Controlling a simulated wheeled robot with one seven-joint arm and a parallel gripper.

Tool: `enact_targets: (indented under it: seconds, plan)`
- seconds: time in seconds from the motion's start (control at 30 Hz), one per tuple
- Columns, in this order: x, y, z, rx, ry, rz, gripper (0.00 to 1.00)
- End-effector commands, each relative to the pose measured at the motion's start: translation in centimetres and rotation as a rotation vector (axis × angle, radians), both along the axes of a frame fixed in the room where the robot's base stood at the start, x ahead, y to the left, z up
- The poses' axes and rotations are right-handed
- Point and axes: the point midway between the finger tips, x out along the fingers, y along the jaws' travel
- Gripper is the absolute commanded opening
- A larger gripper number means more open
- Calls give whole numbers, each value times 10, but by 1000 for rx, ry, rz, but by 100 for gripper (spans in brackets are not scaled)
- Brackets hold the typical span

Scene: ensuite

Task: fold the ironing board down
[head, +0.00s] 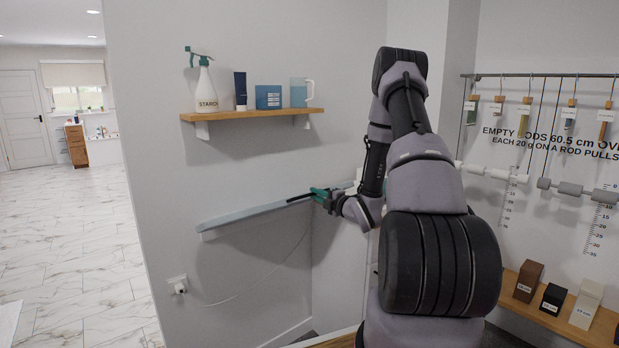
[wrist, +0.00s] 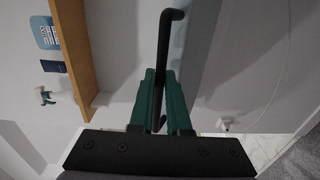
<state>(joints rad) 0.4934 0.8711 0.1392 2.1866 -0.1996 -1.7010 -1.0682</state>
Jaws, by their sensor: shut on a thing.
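The ironing board (head: 250,217) shows in the head view as a long, narrow blue-grey strip along the wall, below the shelf. I see it nearly edge-on, so its exact tilt is hard to tell. A blue-grey strip that looks like the board (wrist: 196,45) also runs beside my fingers in the wrist view. My gripper (head: 317,193) is at the board's right part, its green fingers (wrist: 163,80) closed around a thin black bent bar (wrist: 164,45). The bar's attachment to the board is hidden.
A wooden shelf (head: 255,115) above the board holds a starch spray bottle (head: 206,91), a dark tube, a blue box and a jug. A thin cord runs down to a wall socket (head: 178,284). On the right, hanging rods and a low ledge (head: 552,311) with blocks stand close.

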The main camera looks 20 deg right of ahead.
Motion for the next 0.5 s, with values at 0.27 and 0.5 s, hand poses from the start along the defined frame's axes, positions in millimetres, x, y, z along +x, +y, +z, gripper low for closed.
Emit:
enact_targets:
  seconds: [0.27, 0.5]
  plan:
    - [-15, -2, -51, 52, -140, 4, 0]
    - [-21, -3, -76, 74, -218, 6, 0]
